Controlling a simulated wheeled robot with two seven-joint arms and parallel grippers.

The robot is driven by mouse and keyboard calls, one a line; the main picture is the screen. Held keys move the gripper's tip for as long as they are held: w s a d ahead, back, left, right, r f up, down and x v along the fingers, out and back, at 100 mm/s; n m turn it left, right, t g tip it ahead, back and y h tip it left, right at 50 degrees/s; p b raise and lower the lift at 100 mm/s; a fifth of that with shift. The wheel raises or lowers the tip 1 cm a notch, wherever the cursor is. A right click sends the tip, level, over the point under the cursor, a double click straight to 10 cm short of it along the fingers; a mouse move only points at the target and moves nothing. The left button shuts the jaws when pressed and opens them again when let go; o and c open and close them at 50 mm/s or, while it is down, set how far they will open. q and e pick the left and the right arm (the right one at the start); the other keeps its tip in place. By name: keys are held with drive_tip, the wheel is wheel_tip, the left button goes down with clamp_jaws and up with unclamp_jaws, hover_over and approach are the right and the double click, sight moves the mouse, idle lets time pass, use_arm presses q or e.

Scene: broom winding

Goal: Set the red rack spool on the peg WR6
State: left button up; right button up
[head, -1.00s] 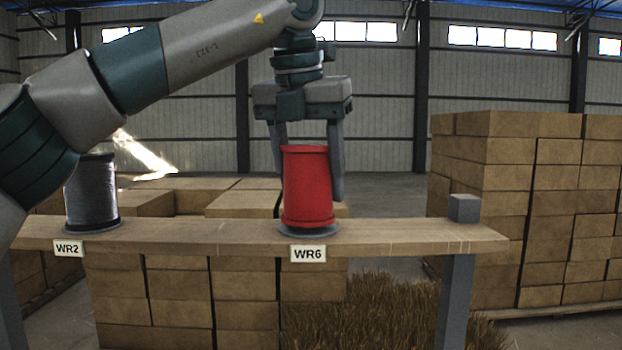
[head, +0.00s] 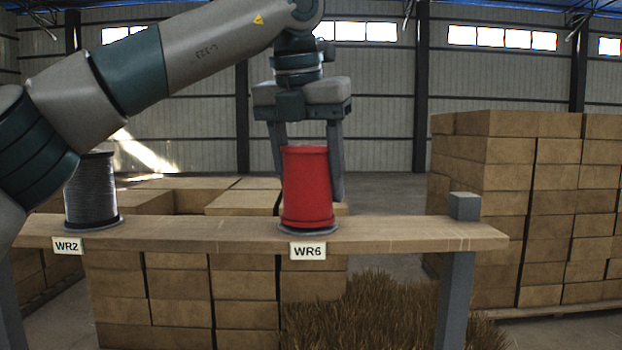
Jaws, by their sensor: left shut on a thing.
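The red spool (head: 306,188) stands upright on the grey round base (head: 308,231) above the label WR6 (head: 308,251) on the wooden rack board. The peg itself is hidden by the spool. My left gripper (head: 309,178) reaches down from above, one finger on each side of the spool, and is shut on it. The fingertips are partly hidden behind the spool. My right gripper is not in view.
A grey spool (head: 91,192) stands on the board (head: 400,236) at the label WR2 (head: 68,246), close to my left arm. A grey block (head: 464,206) sits at the board's right end. Stacked boxes (head: 560,190) stand behind. The board between WR2 and WR6 is clear.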

use_arm(q)
drive_tip(key=shift+f, duration=0.3)
drive_tip(key=o, duration=0.9)
drive_tip(key=shift+o, duration=0.2)
drive_tip(key=shift+r, duration=0.1)
drive_tip(key=shift+p+v, duration=0.3)
drive_tip(key=shift+v, duration=5.1)
